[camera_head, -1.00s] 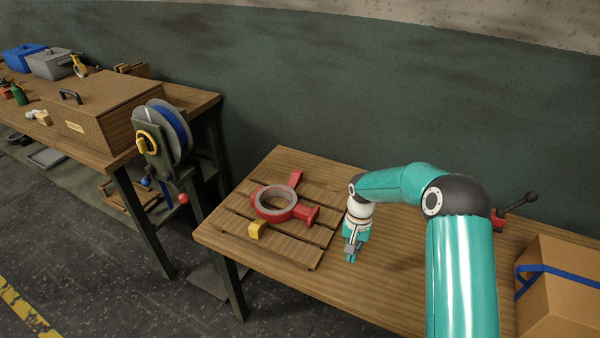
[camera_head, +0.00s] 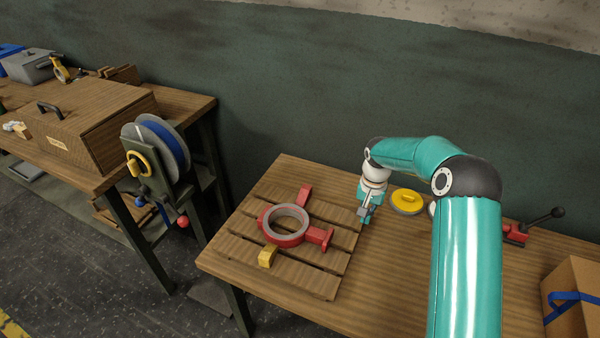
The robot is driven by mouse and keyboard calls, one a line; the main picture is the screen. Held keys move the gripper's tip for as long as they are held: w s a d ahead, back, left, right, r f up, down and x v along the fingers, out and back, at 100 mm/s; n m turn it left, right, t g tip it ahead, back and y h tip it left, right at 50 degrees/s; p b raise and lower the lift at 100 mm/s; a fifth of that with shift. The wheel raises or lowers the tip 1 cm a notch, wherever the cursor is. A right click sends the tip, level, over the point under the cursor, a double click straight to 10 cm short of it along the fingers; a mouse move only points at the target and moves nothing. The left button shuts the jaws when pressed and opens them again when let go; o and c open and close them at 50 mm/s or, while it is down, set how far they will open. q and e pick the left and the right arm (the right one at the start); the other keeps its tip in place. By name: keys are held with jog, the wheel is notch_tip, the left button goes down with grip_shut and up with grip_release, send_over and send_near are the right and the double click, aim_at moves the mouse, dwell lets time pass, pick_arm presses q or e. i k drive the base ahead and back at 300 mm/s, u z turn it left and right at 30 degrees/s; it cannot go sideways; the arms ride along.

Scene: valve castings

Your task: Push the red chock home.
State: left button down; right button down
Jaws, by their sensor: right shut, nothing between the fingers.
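A red valve casting (camera_head: 264,219), a ring with a flanged stub on its right side, lies on a slatted wooden pallet (camera_head: 240,251). A red block (camera_head: 304,194), which looks like the red chock, lies at the ring's far side; I cannot tell whether it touches the ring. A yellow block (camera_head: 268,256) sits at the ring's near side, close to it or touching. My right gripper (camera_head: 364,217) is shut and empty, pointing down beside the pallet's right edge, to the right of the red block and apart from it. My left gripper is out of view.
A yellow disc with a handle (camera_head: 407,200) lies just right of my right gripper. A red clamp with a black lever (camera_head: 515,232) and a cardboard box (camera_head: 578,300) are at the right. A reel (camera_head: 163,145) stands left of the table. The table's front strip is clear.

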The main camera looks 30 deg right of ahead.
aim_at(305, 192)
jog(key=i, duration=1)
